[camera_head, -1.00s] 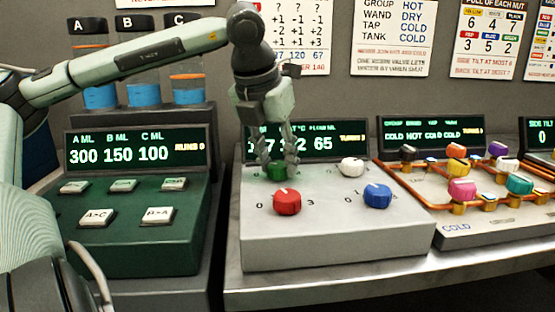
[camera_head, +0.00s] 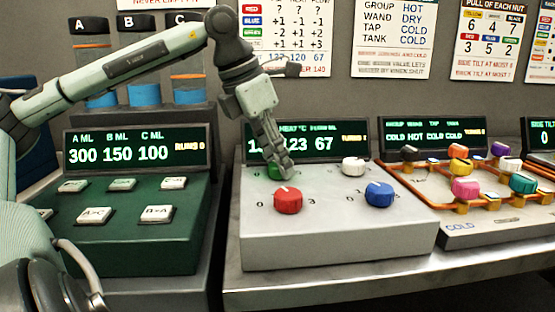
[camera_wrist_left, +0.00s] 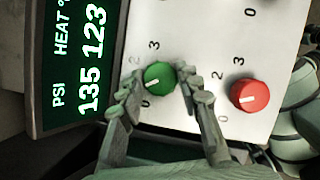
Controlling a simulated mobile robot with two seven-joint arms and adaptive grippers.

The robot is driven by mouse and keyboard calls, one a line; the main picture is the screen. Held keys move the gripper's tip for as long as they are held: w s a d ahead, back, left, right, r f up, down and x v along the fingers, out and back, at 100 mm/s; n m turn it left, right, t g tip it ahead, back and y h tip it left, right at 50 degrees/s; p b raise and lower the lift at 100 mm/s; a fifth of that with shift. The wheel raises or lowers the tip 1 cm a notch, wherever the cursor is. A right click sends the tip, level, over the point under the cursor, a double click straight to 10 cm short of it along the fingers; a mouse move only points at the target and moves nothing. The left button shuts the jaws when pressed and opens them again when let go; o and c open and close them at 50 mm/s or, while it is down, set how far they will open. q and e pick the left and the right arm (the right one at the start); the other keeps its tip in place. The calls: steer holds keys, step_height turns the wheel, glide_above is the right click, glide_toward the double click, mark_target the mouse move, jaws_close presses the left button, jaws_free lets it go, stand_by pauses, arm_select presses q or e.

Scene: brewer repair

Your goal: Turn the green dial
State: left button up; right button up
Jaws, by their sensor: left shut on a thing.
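The green dial (camera_head: 273,172) sits at the back left of the grey dial panel (camera_head: 335,230), partly hidden by my left gripper (camera_head: 283,171). In the left wrist view the green dial (camera_wrist_left: 158,79) lies between the two fingers of my left gripper (camera_wrist_left: 162,92), which is shut on it. Its white pointer mark is visible. The display (camera_head: 308,145) behind reads 123 for heat and 67 in the third column. In the wrist view the display (camera_wrist_left: 80,70) shows PSI 135. My right gripper is not in view.
The red dial (camera_head: 288,199) stands close in front of the green one. A blue dial (camera_head: 379,194) and a white dial (camera_head: 353,166) are to the right. A green button console (camera_head: 130,240) is left, and a pipe board with coloured knobs (camera_head: 465,188) right.

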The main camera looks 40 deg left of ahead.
arm_select(q)
steer(key=shift+r+m+h+p, duration=0.15)
steer(key=shift+m+h+p, duration=0.2)
steer(key=shift+m, duration=0.55)
steer(key=m, duration=0.2)
steer(key=m+g+h+p, duration=0.1)
steer(key=m, duration=0.1)
steer(key=shift+w+a+m+g+p, duration=0.1)
steer(key=shift+a+m+g+p, duration=0.05)
steer(key=shift+m+g+p, duration=0.15)
steer(key=shift+m+h, duration=0.25)
steer(key=shift+m, duration=0.15)
steer(key=shift+m+g, duration=0.3)
steer(key=shift+m, duration=0.5)
steer(key=shift+m+g+h, duration=0.3)
steer(key=shift+m+g, duration=0.1)
steer(key=shift+m, duration=0.6)
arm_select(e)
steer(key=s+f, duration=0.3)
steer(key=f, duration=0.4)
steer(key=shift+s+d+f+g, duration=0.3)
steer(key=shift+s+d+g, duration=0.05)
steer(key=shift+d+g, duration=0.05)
arm_select(q)
steer(key=o, duration=1.1)
steer(key=shift+o, duration=0.2)
